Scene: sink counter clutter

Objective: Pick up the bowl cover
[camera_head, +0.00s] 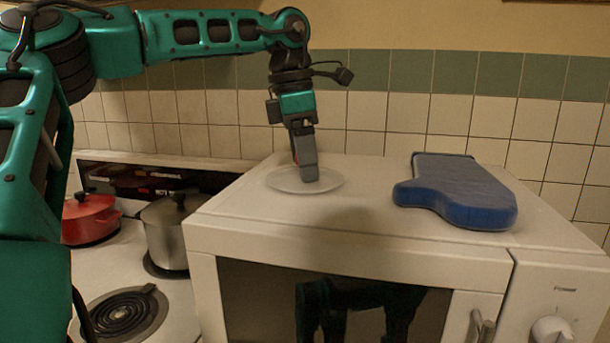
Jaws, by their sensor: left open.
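The bowl cover (281,181) is a round, pale, translucent disc lying flat on the left part of the white microwave's top. My left gripper (307,180) points straight down over the cover, with its fingertips at or just above the cover's middle. It is open, though the two fingers overlap from this angle and the gap between them does not show. Whether the fingers touch the cover cannot be told. My right gripper is not in view.
A blue oven mitt (455,190) lies right of the cover on the microwave (400,250). A tiled wall stands close behind. At left, a red pot (90,222) and a steel pot (168,235) with lids sit on the stove by a bare coil burner (122,314).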

